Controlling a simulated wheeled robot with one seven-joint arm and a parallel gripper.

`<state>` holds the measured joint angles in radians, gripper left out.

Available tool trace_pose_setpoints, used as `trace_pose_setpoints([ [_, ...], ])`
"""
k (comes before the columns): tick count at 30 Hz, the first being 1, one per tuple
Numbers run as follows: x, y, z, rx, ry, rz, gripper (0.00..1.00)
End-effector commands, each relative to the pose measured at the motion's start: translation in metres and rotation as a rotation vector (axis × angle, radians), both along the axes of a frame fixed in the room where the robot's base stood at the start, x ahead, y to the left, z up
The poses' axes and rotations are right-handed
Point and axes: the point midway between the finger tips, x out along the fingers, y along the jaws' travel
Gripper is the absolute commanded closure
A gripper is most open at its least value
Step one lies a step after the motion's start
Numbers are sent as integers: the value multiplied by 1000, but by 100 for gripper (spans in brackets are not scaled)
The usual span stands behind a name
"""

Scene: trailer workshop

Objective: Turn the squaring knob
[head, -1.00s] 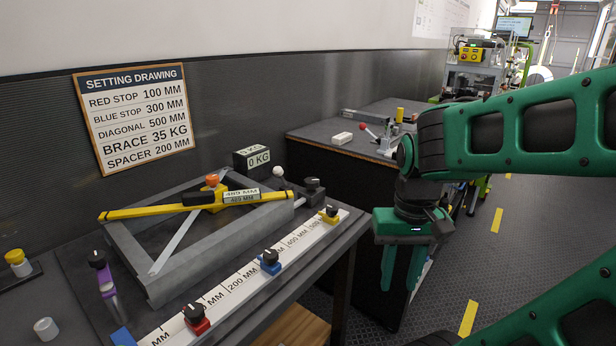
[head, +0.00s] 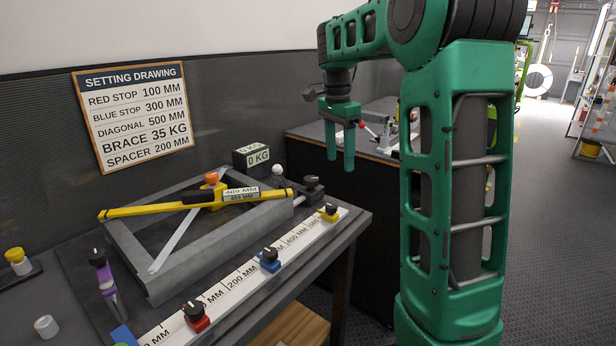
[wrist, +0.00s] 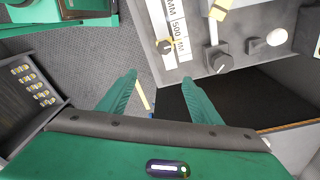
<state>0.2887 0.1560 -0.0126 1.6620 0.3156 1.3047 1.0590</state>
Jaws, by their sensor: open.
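A dark knob on a grey block (head: 312,186), which appears to be the squaring knob, sits at the right corner of the grey metal frame (head: 170,290). It also shows in the wrist view (wrist: 221,62), upper right, with a pointer-like grip. A yellow diagonal bar (head: 150,210) with a readout near 489 MM lies across the frame. My gripper (head: 340,160) is open and empty, fingers down, in the air to the right of and beyond the knob. In the wrist view its fingertips (wrist: 159,80) are apart, with the knob off to the right.
A white-ball lever (head: 278,170) stands close beside the knob. A white scale rail (head: 240,285) carries red (head: 196,318), blue (head: 269,261) and yellow (head: 328,213) stops. A 0 KG display (head: 257,158) stands behind. A second bench is at the back right.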

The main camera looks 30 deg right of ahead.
Motion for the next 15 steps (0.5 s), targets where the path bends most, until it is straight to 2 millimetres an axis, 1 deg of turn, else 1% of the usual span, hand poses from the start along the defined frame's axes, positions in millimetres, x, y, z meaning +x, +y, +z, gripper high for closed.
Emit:
trace_pose_setpoints([
  [1, 27, -2, -2, 4, -7, -74, 41],
  [2, 40, -3, -2, 7, -12, -122, 41],
  [3, 57, -4, -2, 12, -19, -184, 41],
  [6, 95, -5, -6, 27, -34, -331, 41],
  [10, 130, -6, -11, 48, -47, -482, 41],
  [12, 142, -6, -14, 56, -50, -539, 41],
  [15, 153, -6, -16, 65, -54, -589, 41],
])
